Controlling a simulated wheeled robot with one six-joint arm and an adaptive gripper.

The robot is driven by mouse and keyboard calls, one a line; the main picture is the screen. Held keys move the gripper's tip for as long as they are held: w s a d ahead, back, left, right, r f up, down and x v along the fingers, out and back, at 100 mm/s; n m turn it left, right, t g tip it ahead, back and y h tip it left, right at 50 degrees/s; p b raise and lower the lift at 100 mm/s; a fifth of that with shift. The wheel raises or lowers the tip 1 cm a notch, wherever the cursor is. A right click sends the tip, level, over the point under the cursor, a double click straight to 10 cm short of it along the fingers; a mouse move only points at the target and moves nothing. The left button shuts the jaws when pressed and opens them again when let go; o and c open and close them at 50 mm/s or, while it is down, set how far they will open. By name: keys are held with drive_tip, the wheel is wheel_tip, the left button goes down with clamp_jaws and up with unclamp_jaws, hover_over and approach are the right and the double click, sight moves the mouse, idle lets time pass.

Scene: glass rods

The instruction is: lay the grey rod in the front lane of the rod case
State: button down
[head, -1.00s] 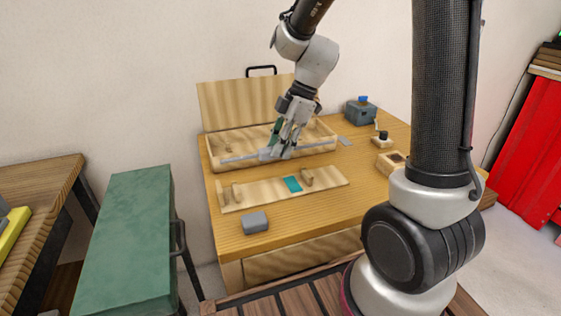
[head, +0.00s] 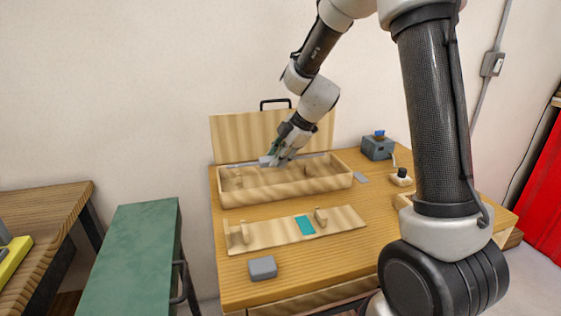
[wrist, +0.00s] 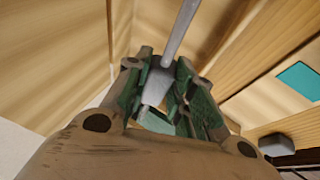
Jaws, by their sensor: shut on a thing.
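My gripper (head: 275,158) is shut on the grey rod (head: 312,157) at its thicker grey middle part. In the wrist view the gripper (wrist: 160,90) has its green-grey fingers on either side of that part, and the rod (wrist: 182,28) runs away toward the top. The wooden rod case (head: 285,190) stands open, its lid (head: 235,142) upright at the back. The rod lies roughly along the case's length and appears over its back side. I cannot tell its height above the case. The front part of the case inside looks empty of rods.
In front of the case is a wooden board (head: 268,237) with two upright posts and a teal patch (head: 304,225). A grey block (head: 262,268) sits near the table's front. A blue-grey box (head: 377,147) stands at the back right. A green-topped stand (head: 140,250) is at left.

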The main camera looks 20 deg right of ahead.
drive_tip(key=shift+f, duration=3.5)
drive_tip(key=shift+r, duration=0.6)
drive_tip(key=shift+f, duration=0.65)
drive_tip(key=c, duration=1.2)
unclamp_jaws()
drive_tip(key=shift+c, duration=0.2)
drive_tip(key=shift+o, duration=0.6)
drive_tip(key=shift+s+f, duration=0.1)
drive_tip(key=shift+s, duration=0.1)
